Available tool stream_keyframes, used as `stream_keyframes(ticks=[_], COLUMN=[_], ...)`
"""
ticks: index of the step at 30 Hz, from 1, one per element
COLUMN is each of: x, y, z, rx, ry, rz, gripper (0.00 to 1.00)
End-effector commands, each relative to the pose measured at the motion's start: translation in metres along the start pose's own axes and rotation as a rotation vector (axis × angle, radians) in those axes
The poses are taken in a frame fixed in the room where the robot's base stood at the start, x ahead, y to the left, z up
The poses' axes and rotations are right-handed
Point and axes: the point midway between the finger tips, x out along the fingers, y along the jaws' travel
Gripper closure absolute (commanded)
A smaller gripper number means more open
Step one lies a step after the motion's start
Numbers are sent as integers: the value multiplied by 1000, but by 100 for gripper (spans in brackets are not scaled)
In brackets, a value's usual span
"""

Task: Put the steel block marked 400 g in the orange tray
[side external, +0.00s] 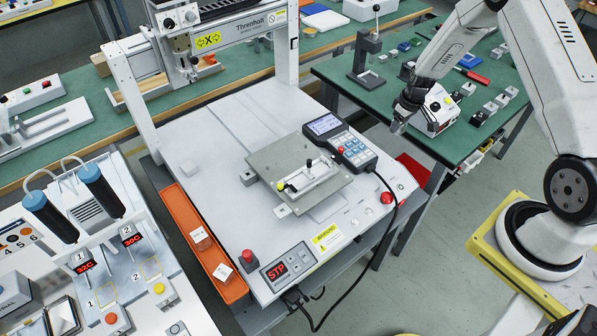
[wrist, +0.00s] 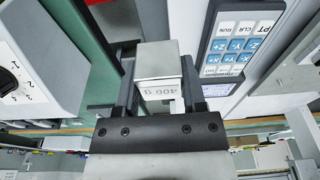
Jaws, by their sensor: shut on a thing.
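My gripper (side external: 400,122) is shut on the steel block marked 400 g, above the floor gap between the gantry machine and the green table at right. In the wrist view the steel block (wrist: 160,64) sits between the two fingers, its 400 g label facing the camera. The orange tray (side external: 178,212) is a long narrow tray along the front left edge of the gantry machine, far to the left of my gripper. Two small labelled pieces (side external: 200,238) lie in the tray.
The handheld controller (side external: 340,140) with its cable stands on the gantry bed (side external: 215,130), between my gripper and the tray. A fixture plate (side external: 298,172) lies beside it. The gantry frame (side external: 130,90) rises behind. Several small blocks (side external: 490,108) stand on the green table.

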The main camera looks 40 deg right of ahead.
Motion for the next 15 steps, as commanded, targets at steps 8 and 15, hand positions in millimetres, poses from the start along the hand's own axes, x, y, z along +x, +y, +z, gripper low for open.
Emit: stream_keyframes(ticks=[8,15], x=[20,22], y=[27,28], z=[12,13], rx=[2,0], ry=[4,4], rz=[3,4], gripper=[100,100])
